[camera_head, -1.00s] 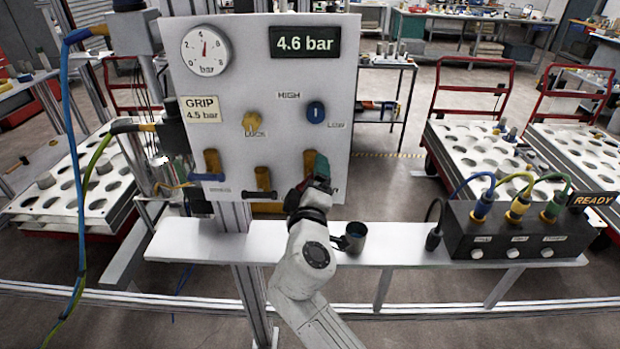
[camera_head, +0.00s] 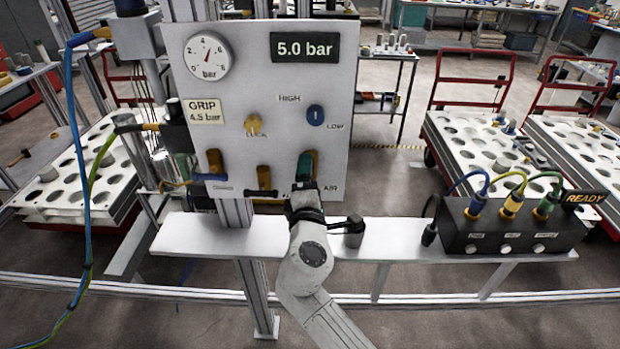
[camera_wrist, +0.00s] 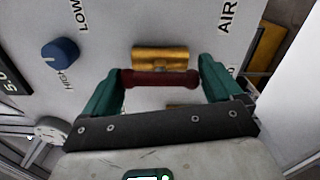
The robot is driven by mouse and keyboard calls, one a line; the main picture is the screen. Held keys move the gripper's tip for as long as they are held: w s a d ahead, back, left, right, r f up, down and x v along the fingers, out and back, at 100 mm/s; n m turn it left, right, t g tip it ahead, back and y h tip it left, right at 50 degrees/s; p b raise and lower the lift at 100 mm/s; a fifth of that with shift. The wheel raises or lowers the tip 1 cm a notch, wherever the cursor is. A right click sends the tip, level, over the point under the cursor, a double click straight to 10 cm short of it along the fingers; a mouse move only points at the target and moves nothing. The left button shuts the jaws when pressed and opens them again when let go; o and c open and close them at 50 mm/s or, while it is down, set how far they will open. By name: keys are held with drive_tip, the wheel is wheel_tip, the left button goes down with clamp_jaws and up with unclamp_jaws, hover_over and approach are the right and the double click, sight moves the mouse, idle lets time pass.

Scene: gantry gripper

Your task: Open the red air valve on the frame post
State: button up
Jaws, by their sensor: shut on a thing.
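The red valve handle (camera_wrist: 160,79) lies between my green gripper fingers in the wrist view, with a finger at each end. It runs parallel to its brass valve body (camera_wrist: 160,57), beside the AIR label (camera_wrist: 227,17). In the head view my gripper (camera_head: 304,170) is at the right-hand brass valve, low on the white panel (camera_head: 230,120), and hides the handle. My gripper is shut on the handle. The panel's display (camera_head: 305,47) reads 5.0 bar.
Two other brass valves, left (camera_head: 215,162) and middle (camera_head: 264,178), sit beside my gripper. A blue knob (camera_head: 315,115) is above it. A dark cup-like object (camera_head: 354,232) stands on the shelf (camera_head: 400,240), with a black connector box (camera_head: 510,230) farther right.

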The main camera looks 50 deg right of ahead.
drive_tip(key=shift+a, duration=0.1)
idle(0.4)
drive_tip(key=o, duration=0.7)
drive_tip(key=shift+w, duration=0.1)
drive_tip(key=b+v, duration=0.2)
drive_tip(key=v, duration=0.8)
drive_tip(key=shift+s+a+b, duration=0.3)
drive_tip(key=shift+b, duration=0.1)
drive_tip(key=shift+f, duration=0.1)
